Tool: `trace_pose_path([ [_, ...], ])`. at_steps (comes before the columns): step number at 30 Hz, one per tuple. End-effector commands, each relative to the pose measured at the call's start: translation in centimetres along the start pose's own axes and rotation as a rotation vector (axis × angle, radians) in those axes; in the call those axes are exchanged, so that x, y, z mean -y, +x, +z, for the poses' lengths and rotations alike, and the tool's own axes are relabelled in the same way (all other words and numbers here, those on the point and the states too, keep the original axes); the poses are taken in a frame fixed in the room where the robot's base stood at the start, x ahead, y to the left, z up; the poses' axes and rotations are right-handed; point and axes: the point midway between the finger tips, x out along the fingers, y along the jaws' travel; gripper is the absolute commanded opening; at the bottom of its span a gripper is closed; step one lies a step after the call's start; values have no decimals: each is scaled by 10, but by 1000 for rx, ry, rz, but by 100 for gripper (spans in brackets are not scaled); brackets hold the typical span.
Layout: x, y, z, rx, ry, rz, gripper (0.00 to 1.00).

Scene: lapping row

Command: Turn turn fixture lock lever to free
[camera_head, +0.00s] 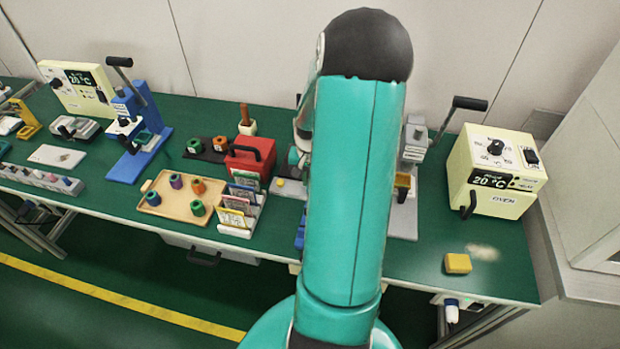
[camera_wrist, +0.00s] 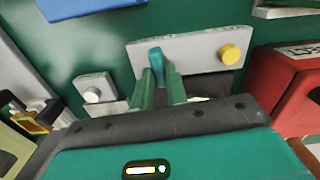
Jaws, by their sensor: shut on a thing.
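The turn fixture (camera_wrist: 192,48) is a grey plate with a round yellow knob (camera_wrist: 230,53) at its right end, in the wrist view. A teal lever (camera_wrist: 155,58) stands at its left part. My gripper (camera_wrist: 160,88) has its two green fingers on either side of the lever's lower part and is shut on it. In the head view, the fixture plate (camera_head: 291,190) and yellow knob (camera_head: 281,182) show just left of my arm. My arm hides the lever and the fingers there.
A red box (camera_wrist: 290,88) stands close right of the fixture. A small grey block with a white knob (camera_wrist: 94,88) is to the left. In the head view, a card rack (camera_head: 237,213), wooden tray (camera_head: 150,208) and cream oven (camera_head: 497,165) stand on the green bench.

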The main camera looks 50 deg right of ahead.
Motion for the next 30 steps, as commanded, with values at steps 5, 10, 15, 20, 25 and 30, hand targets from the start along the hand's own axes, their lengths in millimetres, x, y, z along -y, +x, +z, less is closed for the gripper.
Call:
trace_pose_path([
  [5,1,-1,0,-1,-113,1,0],
  [10,2,-1,0,-1,-259,1,0],
  [15,2,-1,0,-1,-421,2,0],
  [20,3,-1,0,-1,-573,1,0],
  [25,4,-1,1,-1,-734,1,0],
  [30,4,-1,1,-1,-895,1,0],
])
